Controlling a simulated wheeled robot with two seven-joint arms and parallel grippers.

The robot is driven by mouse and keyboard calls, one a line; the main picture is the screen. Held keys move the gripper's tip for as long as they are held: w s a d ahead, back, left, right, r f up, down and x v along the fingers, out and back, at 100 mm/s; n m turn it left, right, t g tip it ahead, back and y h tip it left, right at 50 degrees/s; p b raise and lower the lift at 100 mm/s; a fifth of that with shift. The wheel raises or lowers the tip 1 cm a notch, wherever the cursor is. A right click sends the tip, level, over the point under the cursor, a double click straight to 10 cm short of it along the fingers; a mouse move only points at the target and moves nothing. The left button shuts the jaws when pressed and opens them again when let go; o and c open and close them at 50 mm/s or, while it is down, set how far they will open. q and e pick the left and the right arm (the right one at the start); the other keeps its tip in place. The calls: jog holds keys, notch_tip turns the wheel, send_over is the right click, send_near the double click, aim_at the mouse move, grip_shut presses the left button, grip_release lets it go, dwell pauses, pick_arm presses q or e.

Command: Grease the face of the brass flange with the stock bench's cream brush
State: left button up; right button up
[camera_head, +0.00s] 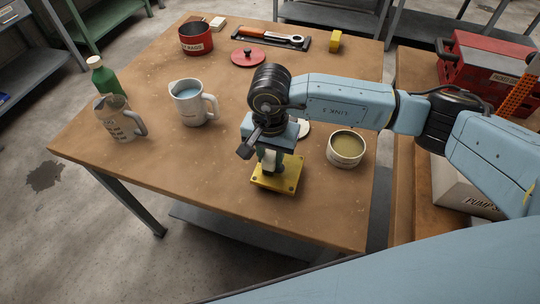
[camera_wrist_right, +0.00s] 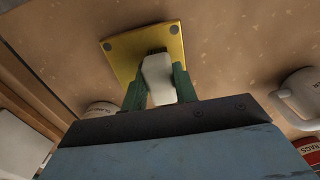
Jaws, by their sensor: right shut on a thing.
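The brass flange (camera_head: 288,186) is a square yellow plate with corner holes, flat near the table's front edge. It also shows in the wrist view (camera_wrist_right: 121,48). My right gripper (camera_head: 268,160) points down over it, its green fingers shut on the cream brush (camera_wrist_right: 158,80). The brush's cream part shows between the fingers, with a dark patch at its far end against the plate. Whether the bristles touch the face I cannot tell. An open tin (camera_head: 345,161) of olive-brown grease stands right of the flange. My left gripper is not in view.
A red rag tin (camera_head: 196,40), a red lid (camera_head: 248,58) and a tool tray (camera_head: 272,38) lie at the back. A white disc (camera_head: 304,129) is partly hidden behind my gripper.

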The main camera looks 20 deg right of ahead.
jog(key=shift+w+d+f+b, duration=0.15)
jog(key=shift+w+d+b, duration=0.3)
jog(key=shift+w, duration=0.15)
jog(key=shift+r+p, duration=0.45)
jog(key=shift+r, duration=0.5)
jog(key=shift+r, duration=0.1)
jog(key=d+r+n, duration=0.6)
jog(key=d+r, duration=0.2)
jog(key=shift+s+r+n, duration=0.15)
jog(key=shift+r+n, duration=0.25)
jog(key=shift+d, duration=0.1)
